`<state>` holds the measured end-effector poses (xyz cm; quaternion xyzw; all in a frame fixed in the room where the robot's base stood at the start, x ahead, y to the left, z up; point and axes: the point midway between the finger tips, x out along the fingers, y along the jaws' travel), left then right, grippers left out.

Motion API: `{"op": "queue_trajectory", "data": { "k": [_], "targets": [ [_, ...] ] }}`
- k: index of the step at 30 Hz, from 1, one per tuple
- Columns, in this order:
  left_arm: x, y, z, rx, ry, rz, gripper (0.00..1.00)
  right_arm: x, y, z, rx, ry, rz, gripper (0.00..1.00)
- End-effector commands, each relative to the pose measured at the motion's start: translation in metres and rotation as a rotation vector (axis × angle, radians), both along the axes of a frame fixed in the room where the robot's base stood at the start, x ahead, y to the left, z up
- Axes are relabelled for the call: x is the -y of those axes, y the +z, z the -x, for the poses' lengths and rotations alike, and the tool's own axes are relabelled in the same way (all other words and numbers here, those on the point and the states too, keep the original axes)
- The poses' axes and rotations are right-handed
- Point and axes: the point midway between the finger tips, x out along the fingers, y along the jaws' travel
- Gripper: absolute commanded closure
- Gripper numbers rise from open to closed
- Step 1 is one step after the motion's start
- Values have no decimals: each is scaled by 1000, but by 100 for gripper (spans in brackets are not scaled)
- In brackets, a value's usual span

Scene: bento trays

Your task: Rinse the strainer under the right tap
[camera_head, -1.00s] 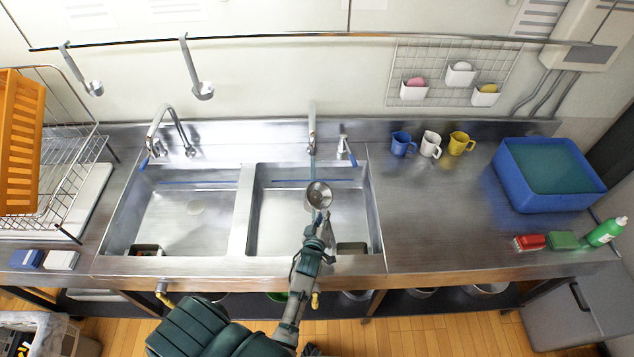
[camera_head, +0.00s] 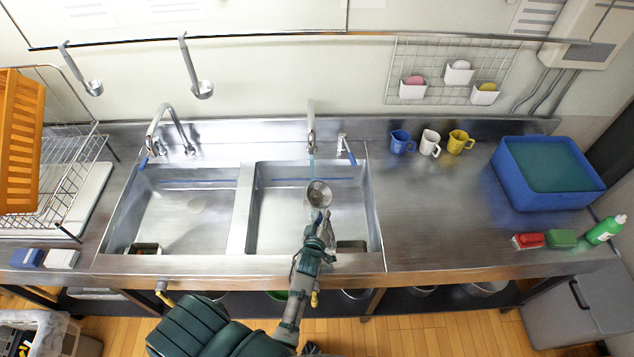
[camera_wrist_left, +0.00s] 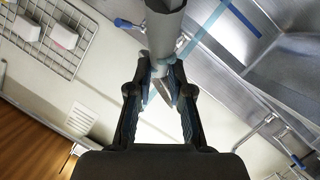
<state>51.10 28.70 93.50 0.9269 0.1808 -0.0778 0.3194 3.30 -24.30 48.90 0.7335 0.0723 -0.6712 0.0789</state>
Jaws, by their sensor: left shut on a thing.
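The strainer (camera_head: 319,195) is a small grey metal bowl over the right sink basin (camera_head: 262,215). The right tap (camera_head: 311,118) stands behind it, and a thin blue water stream (camera_head: 312,168) runs down from the tap to the bowl's back edge. My left gripper (camera_head: 321,222) is shut on the strainer just below the bowl; its handle is mostly hidden by the gripper. In the left wrist view, the fingers (camera_wrist_left: 163,82) close on a grey part, and the blue stream (camera_wrist_left: 205,30) passes beside it. My right gripper is not in view.
The left basin (camera_head: 190,215) has its own tap (camera_head: 160,125). Blue, white and yellow mugs (camera_head: 430,143) and a blue tub (camera_head: 548,175) stand on the right counter. A wire rack (camera_head: 70,190) stands left. The counter right of the basin is mostly clear.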

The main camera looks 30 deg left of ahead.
Motion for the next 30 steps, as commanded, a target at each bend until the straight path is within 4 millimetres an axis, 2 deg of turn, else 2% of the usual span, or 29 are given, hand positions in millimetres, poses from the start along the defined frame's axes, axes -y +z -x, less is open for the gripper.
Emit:
{"op": "queue_trajectory", "data": {
  "k": [4, 11, 24, 30],
  "targets": [
    [0, 1, 0, 1, 0, 0, 100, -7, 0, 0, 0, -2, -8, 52],
    [1, 3, 1, 1, -1, 1, 100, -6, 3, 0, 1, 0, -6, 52],
    [25, 35, 28, 1, 1, 2, 100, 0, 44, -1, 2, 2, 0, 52],
    [33, 41, 37, 0, 0, 1, 100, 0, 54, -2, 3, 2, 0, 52]
  ]
}}
